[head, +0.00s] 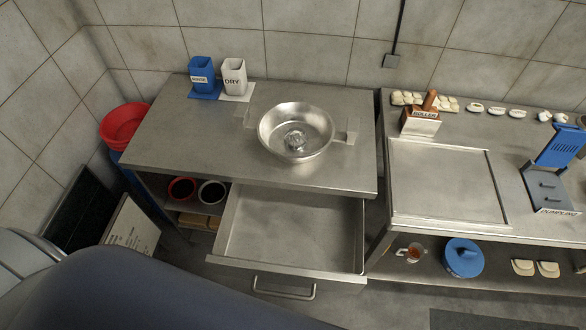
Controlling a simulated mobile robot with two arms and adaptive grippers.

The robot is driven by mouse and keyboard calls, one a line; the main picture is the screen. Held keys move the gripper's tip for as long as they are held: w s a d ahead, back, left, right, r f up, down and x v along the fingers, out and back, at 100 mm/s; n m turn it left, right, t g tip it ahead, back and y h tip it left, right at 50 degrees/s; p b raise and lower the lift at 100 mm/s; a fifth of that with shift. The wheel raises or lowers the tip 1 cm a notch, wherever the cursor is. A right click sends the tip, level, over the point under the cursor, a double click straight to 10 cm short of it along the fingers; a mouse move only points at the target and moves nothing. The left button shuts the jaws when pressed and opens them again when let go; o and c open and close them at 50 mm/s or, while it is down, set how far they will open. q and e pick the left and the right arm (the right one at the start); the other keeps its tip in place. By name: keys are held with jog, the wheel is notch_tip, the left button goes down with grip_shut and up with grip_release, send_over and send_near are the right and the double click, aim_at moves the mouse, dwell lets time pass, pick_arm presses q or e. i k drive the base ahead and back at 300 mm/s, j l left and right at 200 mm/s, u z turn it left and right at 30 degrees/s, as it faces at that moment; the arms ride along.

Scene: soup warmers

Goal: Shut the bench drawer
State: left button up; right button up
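The bench drawer (290,234) is pulled well out from under the left steel bench (180,140). It is a shallow steel drawer and looks empty inside. Its bar handle (284,294) is on the front face, low in the head view. A large dark blue-grey rounded shape at the lower left, probably part of my own body, covers the floor in front of the drawer's left side. Neither of my grippers shows in the head view.
On the bench stand a steel bowl (296,132), a blue holder (203,76) and a white holder (234,78) marked DRY. A second bench (400,214) adjoins on the right. Red bowls (124,124) and leaning boards (132,226) are at the left.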

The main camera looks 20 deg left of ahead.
aim_at(314, 241)
jog(key=k+l+u, duration=0.25)
jog(key=u, duration=0.2)
jog(key=k+l+u, duration=0.2)
jog(key=u, duration=0.2)
jog(key=k, duration=0.1)
